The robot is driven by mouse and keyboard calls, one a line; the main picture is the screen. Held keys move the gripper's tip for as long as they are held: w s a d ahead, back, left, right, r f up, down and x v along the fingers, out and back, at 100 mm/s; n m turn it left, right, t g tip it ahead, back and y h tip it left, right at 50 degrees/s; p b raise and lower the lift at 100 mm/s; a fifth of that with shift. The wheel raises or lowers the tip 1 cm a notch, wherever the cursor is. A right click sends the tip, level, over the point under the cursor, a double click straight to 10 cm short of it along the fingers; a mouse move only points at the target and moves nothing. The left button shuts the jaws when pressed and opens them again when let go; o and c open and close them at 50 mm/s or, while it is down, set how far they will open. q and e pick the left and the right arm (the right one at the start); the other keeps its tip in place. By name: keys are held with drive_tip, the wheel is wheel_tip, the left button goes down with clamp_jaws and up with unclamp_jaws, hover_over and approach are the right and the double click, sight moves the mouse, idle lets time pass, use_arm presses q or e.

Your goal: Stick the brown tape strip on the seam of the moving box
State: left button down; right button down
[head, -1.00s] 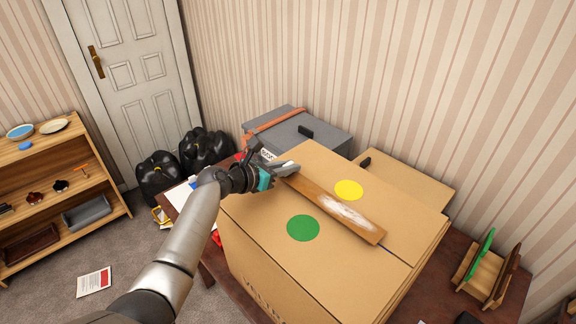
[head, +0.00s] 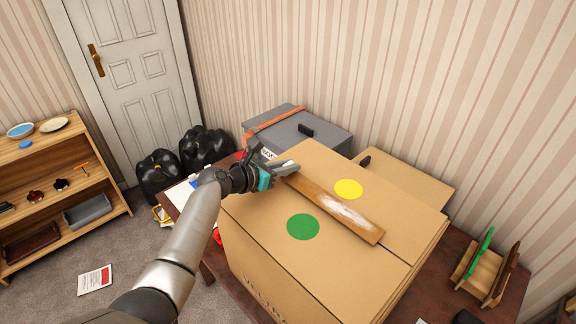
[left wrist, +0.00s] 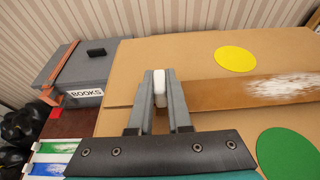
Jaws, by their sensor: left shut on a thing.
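The moving box (head: 270,240) is a large brown carton on a dark table, with its top flaps closed. A green dot (head: 303,227) and a yellow dot (head: 348,189) lie on either side of its seam (head: 398,255). The brown tape strip (head: 318,201), with a whitish worn patch, lies along the seam between the dots. I cannot tell if all of it touches the lid. My left gripper (head: 286,171) is at the strip's far left end. In the left wrist view its fingers (left wrist: 160,88) are closed on a small white piece at the end of the strip (left wrist: 222,94).
A grey box marked BOOKS (head: 320,131) stands behind the carton, with another brown box (head: 415,183) behind right. A wooden rack (head: 484,272) stands at right on the table. Black bags (head: 160,178), a shelf (head: 60,180) and a door are at left.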

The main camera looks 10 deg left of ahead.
use_arm(q)
drive_tip(key=shift+f+b, duration=0.55)
drive_tip(key=shift+f, duration=0.35)
drive_tip(key=c, duration=0.8)
unclamp_jaws()
drive_tip(key=shift+r, duration=0.1)
drive_tip(key=shift+s+a+r, duration=0.15)
drive_tip(key=shift+s+a, duration=0.2)
drive_tip(key=shift+s, duration=0.1)
drive_tip(key=p+v, duration=0.1)
drive_tip(key=v, duration=1.3)
drive_tip(key=shift+r+p, duration=0.1)
drive_tip(key=shift+p, duration=0.2)
